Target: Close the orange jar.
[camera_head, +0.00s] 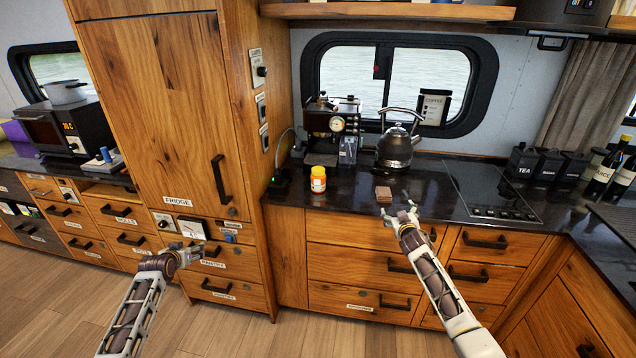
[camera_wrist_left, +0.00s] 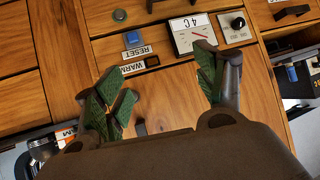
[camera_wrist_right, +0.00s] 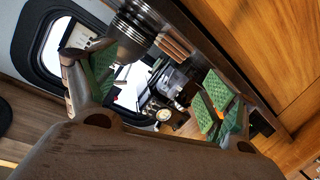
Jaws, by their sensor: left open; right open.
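The orange jar (camera_head: 318,181) stands upright on the dark counter, in front of the coffee machine and left of the kettle. It has a pale label band; its top is too small to tell whether a lid sits on it. My left gripper (camera_head: 188,252) is open and empty in front of the fridge cabinet, low and left of the jar. The left wrist view shows its spread green-padded fingers (camera_wrist_left: 160,92).
The kettle (camera_head: 396,148) and coffee machine (camera_head: 333,122) stand behind. A cooktop (camera_head: 490,190) is to the right. The tall fridge cabinet (camera_head: 165,110) borders the counter's left. Counter around the jar's front is clear.

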